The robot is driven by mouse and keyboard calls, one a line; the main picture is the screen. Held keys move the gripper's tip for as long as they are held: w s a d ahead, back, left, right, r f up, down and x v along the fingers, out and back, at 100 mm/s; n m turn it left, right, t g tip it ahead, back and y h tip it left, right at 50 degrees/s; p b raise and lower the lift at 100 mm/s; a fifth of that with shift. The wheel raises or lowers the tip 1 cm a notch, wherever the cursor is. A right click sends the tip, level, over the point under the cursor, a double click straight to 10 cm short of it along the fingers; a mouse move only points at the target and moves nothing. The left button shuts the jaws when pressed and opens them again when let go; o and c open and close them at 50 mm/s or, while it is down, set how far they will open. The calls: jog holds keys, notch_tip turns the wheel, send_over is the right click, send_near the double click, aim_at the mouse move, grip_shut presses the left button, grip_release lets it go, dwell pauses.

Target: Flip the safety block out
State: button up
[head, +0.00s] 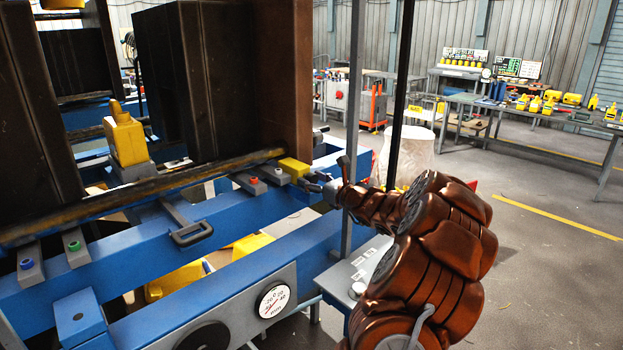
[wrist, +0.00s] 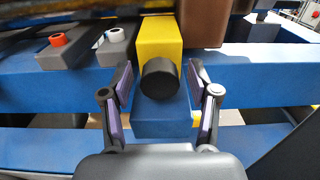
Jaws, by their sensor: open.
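A yellow block (head: 294,168) sits on the blue beam of the machine, at the right end of the row of grey tabs; it looks like the safety block. In the wrist view this yellow block (wrist: 159,45) stands straight ahead, with a round black knob (wrist: 160,79) on its near face. My gripper (wrist: 160,85) is open, with one finger on each side of the knob. In the head view my gripper (head: 328,184) is at the yellow block, and my brown arm comes in from the right.
Grey tabs with an orange-ringed button (wrist: 58,40) and a white button (wrist: 116,34) lie left of the block. A brown panel (wrist: 202,22) rises behind it to the right. A grey post (head: 352,100) stands close to my arm. Open floor lies to the right.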

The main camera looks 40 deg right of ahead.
grip_shut()
dwell(0.6)
